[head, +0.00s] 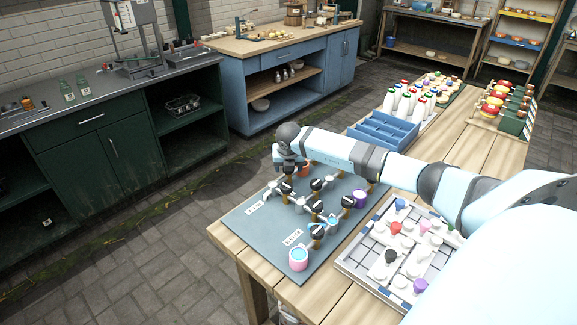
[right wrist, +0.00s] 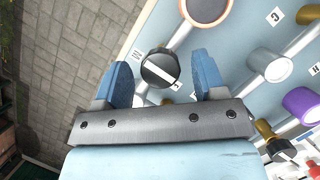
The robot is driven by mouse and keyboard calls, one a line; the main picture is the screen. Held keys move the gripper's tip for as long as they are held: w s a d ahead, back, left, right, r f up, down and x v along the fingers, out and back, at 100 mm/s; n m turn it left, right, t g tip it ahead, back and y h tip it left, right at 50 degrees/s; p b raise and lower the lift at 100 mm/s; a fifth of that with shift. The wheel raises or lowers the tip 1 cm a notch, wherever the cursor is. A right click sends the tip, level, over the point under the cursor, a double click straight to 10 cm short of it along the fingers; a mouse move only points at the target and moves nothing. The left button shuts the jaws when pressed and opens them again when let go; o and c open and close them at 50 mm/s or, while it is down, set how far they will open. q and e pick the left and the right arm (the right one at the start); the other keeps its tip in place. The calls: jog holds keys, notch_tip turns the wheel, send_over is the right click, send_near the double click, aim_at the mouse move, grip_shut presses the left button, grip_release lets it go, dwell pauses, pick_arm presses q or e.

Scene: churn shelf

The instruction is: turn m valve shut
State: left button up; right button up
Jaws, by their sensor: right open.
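In the right wrist view, a round black valve knob (right wrist: 160,68) with a white stripe lies between the two blue fingers of my right gripper (right wrist: 161,72). The fingers are open, one on each side, with a gap to the knob; I cannot tell how far above it they are. A small label (right wrist: 177,85) beside the knob is partly hidden and I cannot read it surely. In the head view, my right gripper (head: 290,162) is over the far left part of the blue-grey valve board (head: 250,232). Several other black knobs (head: 316,184) sit on its pipes. My left gripper is out of view.
A pink cup (head: 299,260) stands at the board's near edge, and a purple cup (head: 360,198) on its right side. An orange-rimmed cup (right wrist: 207,8) is close to my gripper. A tray of coloured pieces (head: 345,264) and a blue crate (head: 384,131) share the table.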

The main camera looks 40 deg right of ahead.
jog(key=b+v, duration=0.1)
jog(key=v, duration=1.2)
jog(key=shift+a+r, duration=0.15)
jog(key=shift+r, duration=0.1)
